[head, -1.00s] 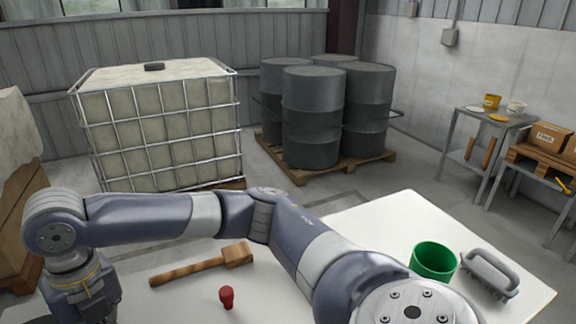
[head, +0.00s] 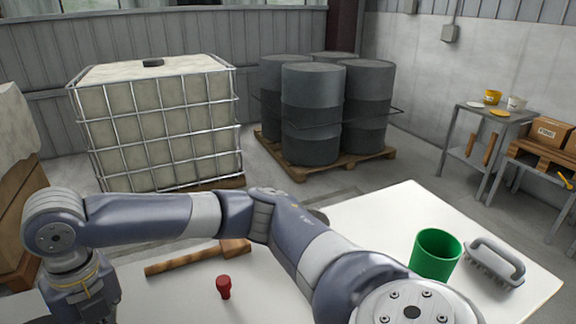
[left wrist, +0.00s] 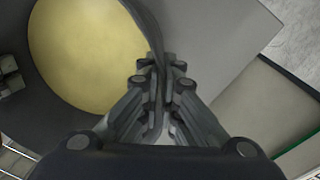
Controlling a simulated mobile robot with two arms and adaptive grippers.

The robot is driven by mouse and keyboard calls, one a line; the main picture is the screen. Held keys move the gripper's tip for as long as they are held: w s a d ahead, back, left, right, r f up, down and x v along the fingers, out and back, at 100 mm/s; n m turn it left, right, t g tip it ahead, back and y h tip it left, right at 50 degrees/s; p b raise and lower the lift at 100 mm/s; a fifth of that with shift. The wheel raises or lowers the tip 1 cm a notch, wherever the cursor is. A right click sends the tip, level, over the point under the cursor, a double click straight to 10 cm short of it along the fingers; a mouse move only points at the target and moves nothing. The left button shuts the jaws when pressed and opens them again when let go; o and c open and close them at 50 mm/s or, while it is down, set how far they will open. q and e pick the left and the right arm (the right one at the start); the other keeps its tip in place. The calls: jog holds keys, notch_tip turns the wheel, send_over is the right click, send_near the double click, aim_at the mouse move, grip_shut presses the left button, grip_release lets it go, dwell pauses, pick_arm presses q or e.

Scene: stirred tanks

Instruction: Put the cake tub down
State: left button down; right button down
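In the left wrist view my left gripper (left wrist: 158,85) has its fingers closed together on the thin dark rim of a round tub. The cake tub (left wrist: 148,28) has a grey wall and a yellow inside, which fills the upper left of that view. Its far side is cut off by the picture edge. I cannot tell whether its bottom touches anything. In the head view my left arm crosses the picture, and its gripper and the tub are out of sight below the lower left edge. My right gripper is in neither view.
The white table (head: 385,215) holds a wooden mallet (head: 190,259), a red stopper-like piece (head: 224,287), a green cup (head: 436,254) and a grey-handled brush (head: 495,262). A caged tank (head: 160,125) and several drums (head: 313,115) stand behind. Clear tabletop shows left of the cup.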

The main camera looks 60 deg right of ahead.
pick_arm(q)
jog(key=shift+a+f+b, duration=0.1)
jog(key=shift+f+b, duration=0.2)
jog(key=shift+f, duration=0.15)
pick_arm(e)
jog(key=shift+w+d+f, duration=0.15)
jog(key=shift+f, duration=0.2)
pick_arm(q)
jog(key=c, duration=2.2)
grip_release()
jog(key=shift+s+f, duration=0.1)
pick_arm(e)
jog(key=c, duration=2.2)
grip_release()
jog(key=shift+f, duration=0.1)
pick_arm(q)
jog(key=o, duration=0.4)
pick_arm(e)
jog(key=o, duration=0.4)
pick_arm(q)
jog(key=shift+s, duration=0.1)
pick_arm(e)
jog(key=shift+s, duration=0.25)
